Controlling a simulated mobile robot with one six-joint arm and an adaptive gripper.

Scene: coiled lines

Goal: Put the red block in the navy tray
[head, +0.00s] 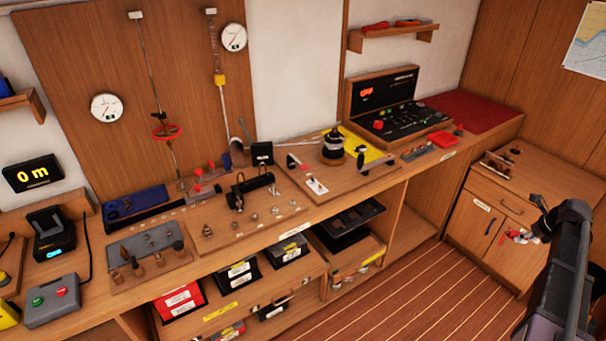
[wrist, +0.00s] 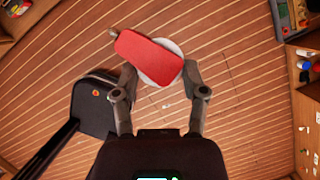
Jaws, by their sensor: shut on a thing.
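The red block (wrist: 150,56) is a flat, rounded slab, tilted between the fingertips of my gripper (wrist: 160,78) in the wrist view. The gripper is shut on it and holds it above the wooden floor. A navy, shallow tray-like thing (head: 137,199) lies on the left part of the bench in the head view, and I take it for the navy tray. The gripper is far from it; the wrist view does not show the tray.
The bench (head: 330,205) holds a grey board with pegs (head: 150,250), a black winch-like drum (head: 334,145) and an open control case (head: 385,115). A red tray-like thing (head: 441,139) lies farther right. The striped floor (head: 390,290) in front is open.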

